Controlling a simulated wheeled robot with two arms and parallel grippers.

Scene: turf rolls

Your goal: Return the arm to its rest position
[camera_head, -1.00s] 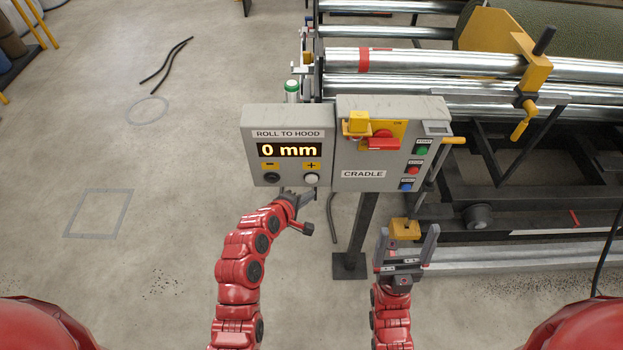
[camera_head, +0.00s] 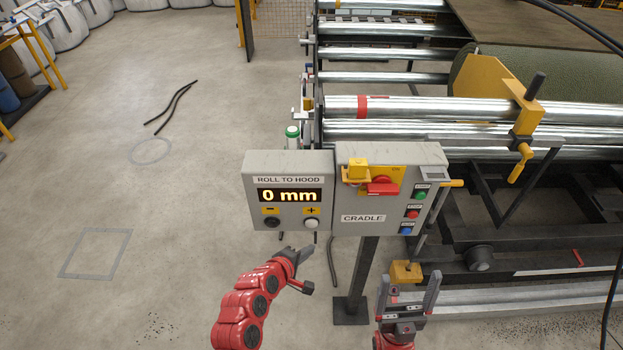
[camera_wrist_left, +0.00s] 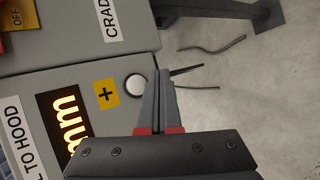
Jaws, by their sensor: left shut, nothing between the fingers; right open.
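My left gripper (camera_head: 296,256) is shut and empty. It is just below the grey ROLL TO HOOD panel (camera_head: 250,175), whose display reads 0 mm. In the left wrist view its closed fingers (camera_wrist_left: 160,95) appear beside the white plus button (camera_wrist_left: 135,84); I cannot tell whether they touch it. In the head view the plus button (camera_head: 311,223) shows clear, above the fingers. My right gripper (camera_head: 410,290) is open with its fingers pointing up, lower right of the CRADLE panel (camera_head: 390,205), near a yellow block (camera_head: 406,271).
The panels stand on a dark post (camera_head: 359,280). The roller machine (camera_head: 420,105) with its metal rollers and green turf roll (camera_head: 560,75) fills the right. A black cable (camera_head: 175,103) lies on the floor. Open concrete floor lies to the left.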

